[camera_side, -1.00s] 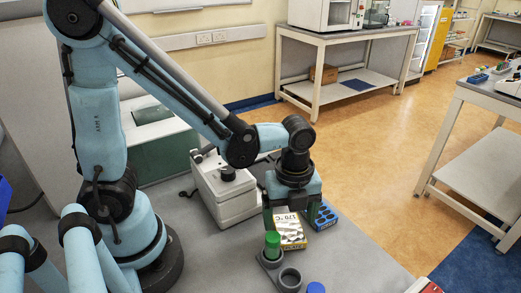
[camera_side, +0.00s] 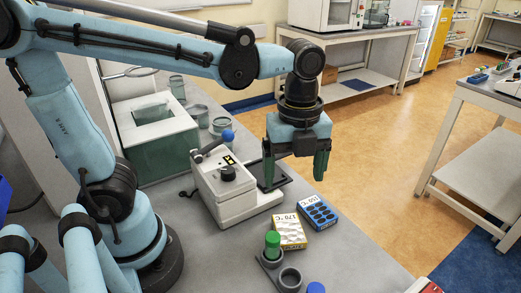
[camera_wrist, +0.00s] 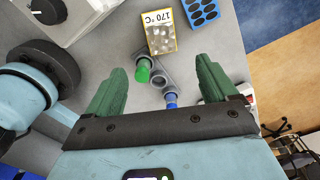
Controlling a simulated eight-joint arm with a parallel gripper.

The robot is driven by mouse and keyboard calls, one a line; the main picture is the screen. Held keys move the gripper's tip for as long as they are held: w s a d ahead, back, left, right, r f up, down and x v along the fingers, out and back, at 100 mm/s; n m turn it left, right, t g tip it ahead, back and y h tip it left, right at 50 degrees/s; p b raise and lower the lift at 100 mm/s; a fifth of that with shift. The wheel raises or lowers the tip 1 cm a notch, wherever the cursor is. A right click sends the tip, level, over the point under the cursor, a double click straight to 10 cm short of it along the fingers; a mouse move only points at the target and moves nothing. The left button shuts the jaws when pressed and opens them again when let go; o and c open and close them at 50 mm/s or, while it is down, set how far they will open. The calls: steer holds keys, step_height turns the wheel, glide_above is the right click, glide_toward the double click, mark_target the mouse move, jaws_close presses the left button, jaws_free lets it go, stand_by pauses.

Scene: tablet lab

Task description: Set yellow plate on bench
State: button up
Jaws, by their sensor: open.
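The yellow plate (camera_side: 289,231), marked 170 °C, lies on the grey bench (camera_side: 352,259) to the left of a blue plate. It also shows in the wrist view (camera_wrist: 158,35), beyond the fingertips, with nothing holding it. My gripper (camera_side: 295,178) hangs above the bench with its two green fingers apart and nothing between them. In the wrist view, both fingers (camera_wrist: 161,67) show spread wide, with the bench visible between them.
The blue plate (camera_side: 317,213), marked 150 °C, lies beside the yellow one. A green-capped vial (camera_side: 272,243) stands in a grey ring holder (camera_side: 290,279) in front, near a blue cap (camera_side: 316,288). A white instrument (camera_side: 228,190) stands left of the plates.

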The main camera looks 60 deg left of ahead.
steer(key=a+f+n+t, duration=0.1)
steer(key=a+n+t, duration=0.6)
steer(key=n, duration=1.5)
steer(key=shift+a+f, duration=0.25)
steer(key=shift+a, duration=0.5)
steer(key=shift+c, duration=0.3)
